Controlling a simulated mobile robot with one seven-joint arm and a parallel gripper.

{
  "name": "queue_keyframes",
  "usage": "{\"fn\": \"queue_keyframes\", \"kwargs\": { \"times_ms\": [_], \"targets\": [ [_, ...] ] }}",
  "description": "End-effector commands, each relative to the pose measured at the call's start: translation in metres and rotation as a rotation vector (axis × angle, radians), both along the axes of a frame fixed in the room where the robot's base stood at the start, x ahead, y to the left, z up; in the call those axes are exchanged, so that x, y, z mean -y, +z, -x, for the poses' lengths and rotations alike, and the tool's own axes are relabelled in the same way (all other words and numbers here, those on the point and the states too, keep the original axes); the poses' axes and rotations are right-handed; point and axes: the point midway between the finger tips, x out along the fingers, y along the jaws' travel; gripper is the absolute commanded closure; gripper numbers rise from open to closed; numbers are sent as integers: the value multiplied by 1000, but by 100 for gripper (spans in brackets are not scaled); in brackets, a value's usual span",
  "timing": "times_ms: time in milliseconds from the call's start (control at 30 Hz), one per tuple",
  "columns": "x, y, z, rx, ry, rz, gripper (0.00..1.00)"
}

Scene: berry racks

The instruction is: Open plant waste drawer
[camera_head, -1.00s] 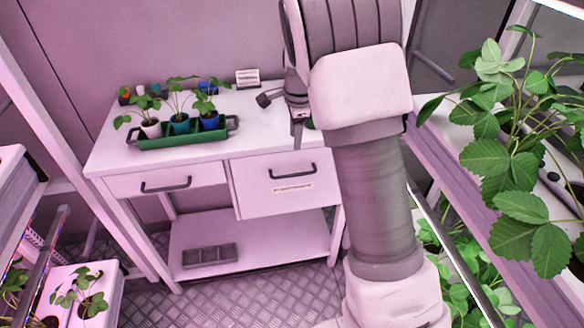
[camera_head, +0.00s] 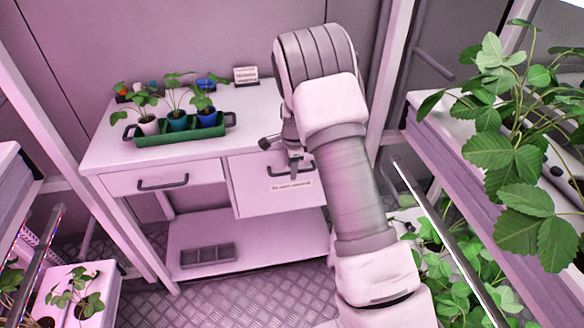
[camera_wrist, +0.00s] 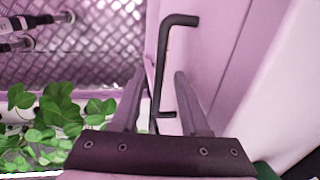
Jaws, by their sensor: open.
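The plant waste drawer (camera_head: 250,190) is the right-hand, deeper drawer under the white table, with a small label on its front. It is closed. It also shows in the wrist view as a pale front (camera_wrist: 215,55). Its dark bar handle (camera_wrist: 164,55) stands out from that front. My gripper (camera_head: 293,165) is in front of the drawer in the head view and partly covers the handle. In the wrist view my gripper (camera_wrist: 158,85) is open, with its two fingers on either side of the handle. I cannot tell whether either finger touches it.
A second, shallower drawer (camera_head: 165,180) with a dark handle is closed at the left. A green tray (camera_head: 180,134) with potted plants stands on the tabletop (camera_head: 110,150). A leafy plant rack (camera_head: 455,170) is close on the right. A grey box (camera_head: 208,256) lies on the lower shelf.

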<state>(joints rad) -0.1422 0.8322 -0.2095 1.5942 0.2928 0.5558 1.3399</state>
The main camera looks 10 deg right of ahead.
Motion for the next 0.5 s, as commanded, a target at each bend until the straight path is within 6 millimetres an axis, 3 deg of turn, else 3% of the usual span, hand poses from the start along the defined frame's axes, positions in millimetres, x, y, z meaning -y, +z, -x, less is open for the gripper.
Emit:
{"fn": "queue_keyframes", "kwargs": {
  "times_ms": [200,433,500],
  "targets": [
    [0,0,0,0,0,0,55],
    [0,0,0,0,0,0,97],
    [0,0,0,0,0,0,100]
  ]
}}
